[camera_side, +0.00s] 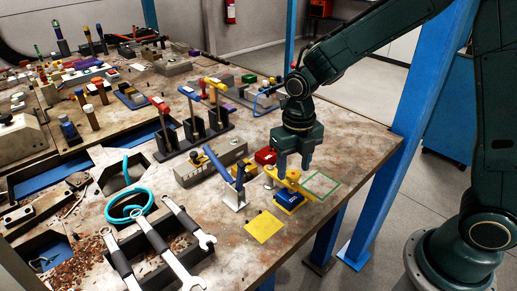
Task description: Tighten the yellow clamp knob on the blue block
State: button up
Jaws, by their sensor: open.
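The blue block (291,201) sits near the table's right front edge, with yellow parts on and around it. A yellow clamp piece (293,180) lies across the top of this group, just under my gripper. I cannot clearly make out the knob apart from the rest of the clamp. My gripper (293,168) points down with its jaws open, directly above or around the yellow piece. Whether the fingers touch it is too small to tell.
A green-outlined square (322,185) lies right of the block and a yellow sheet (264,226) lies in front. A blue lever on a white bracket (233,190) stands close left. A red block (265,156) lies behind. Wrenches (188,222) and a teal ring (130,205) lie further left.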

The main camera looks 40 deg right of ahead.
jog(key=shift+f, duration=0.35)
jog(key=c, duration=0.8)
jog(key=shift+m, duration=0.4)
